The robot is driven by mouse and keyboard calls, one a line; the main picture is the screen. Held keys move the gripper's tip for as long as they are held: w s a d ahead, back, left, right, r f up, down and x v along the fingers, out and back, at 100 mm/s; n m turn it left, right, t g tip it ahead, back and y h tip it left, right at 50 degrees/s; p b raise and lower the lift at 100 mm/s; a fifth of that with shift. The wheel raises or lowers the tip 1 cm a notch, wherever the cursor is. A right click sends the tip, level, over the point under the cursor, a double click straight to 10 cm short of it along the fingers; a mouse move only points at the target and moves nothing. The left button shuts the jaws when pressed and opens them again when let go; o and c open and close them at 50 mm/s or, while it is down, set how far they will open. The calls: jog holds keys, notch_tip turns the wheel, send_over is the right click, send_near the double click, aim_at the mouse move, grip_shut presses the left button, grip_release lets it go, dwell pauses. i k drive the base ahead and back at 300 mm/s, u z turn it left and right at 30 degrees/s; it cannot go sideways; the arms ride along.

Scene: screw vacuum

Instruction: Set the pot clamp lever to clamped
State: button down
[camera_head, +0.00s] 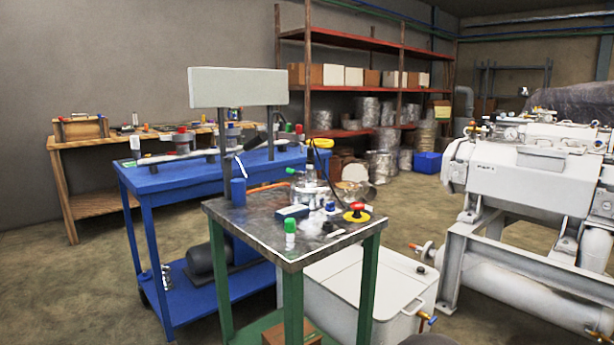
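I cannot tell for sure which part is the pot clamp lever or how it is set. A small clear or metallic vessel (309,188) stands on the dark-topped table (240,221) with green legs, in the middle of the head view. A dark upright part with a yellow loop rises behind it. A red knob on a yellow base (356,212) sits at the table's right corner. A green-capped bottle (290,233) stands at the front edge. On the right, a white machine (520,170) carries gauges and small coloured valve handles. My gripper is not in view.
A blue cart (160,183) stands behind the table to the left. A white lidded box (345,290) sits on the floor to the right, with an orange-handled fitting (422,248) above it. A wooden bench (95,205) and shelves (352,45) line the back. Floor is bare at left.

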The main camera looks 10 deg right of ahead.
aim_at(298, 174)
jog(key=k, duration=0.85)
jog(key=z, duration=0.75)
jog(key=i, duration=1.45)
jog(key=u, duration=0.6)
